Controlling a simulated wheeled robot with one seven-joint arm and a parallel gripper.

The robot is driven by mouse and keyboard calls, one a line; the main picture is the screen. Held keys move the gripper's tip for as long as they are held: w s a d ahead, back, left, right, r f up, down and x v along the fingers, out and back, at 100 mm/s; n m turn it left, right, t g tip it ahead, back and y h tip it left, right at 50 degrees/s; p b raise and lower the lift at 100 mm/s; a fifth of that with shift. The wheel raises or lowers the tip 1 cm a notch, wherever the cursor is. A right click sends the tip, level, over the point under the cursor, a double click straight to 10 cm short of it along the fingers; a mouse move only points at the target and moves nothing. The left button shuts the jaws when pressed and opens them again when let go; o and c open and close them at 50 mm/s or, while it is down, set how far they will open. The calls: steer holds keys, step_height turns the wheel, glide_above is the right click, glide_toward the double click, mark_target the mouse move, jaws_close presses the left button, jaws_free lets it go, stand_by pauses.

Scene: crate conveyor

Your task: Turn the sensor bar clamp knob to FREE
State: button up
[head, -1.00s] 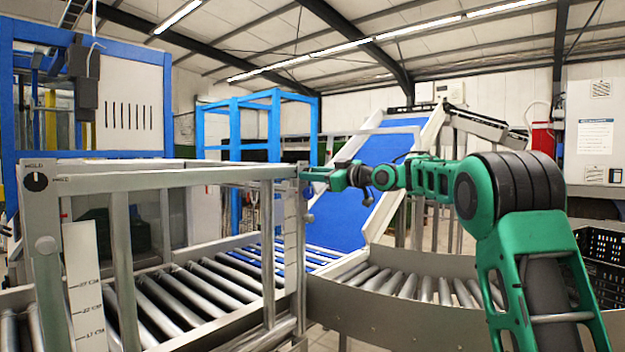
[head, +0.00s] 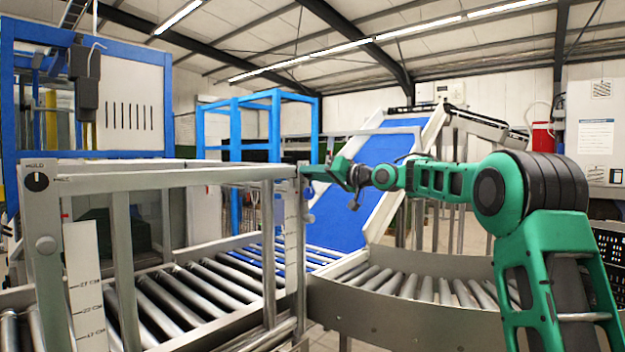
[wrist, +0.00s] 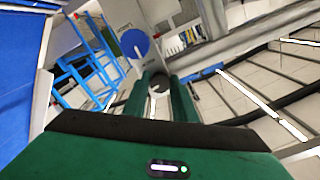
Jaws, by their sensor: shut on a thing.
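My gripper (head: 306,173) is at the top of the near right post of the grey frame (head: 180,178) in the head view. A blue disc (wrist: 134,43) with small unreadable lettering lies beyond the fingertips. On the left post, a black dial (head: 37,182) carries the word HOLD and a second label beside it. It stands well apart from my gripper, with its white mark pointing about upward.
A roller conveyor (head: 185,300) runs inside the frame, with a white scale strip (head: 86,285) at its left. A curved roller section (head: 420,288) and a blue inclined belt (head: 345,215) lie to the right. Black crates (head: 610,250) stand at the far right.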

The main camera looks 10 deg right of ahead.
steer(key=shift+w+d+m, duration=0.15)
steer(key=shift+d+m, duration=0.2)
steer(key=shift+m, duration=0.85)
steer(key=o, duration=1)
steer(key=shift+d, duration=0.1)
steer(key=shift+o, duration=0.2)
steer(key=shift+a, duration=0.2)
steer(key=v, duration=1)
steer(key=shift+s+d, duration=0.2)
steer(key=shift+s, duration=0.1)
steer(key=shift+f, duration=0.15)
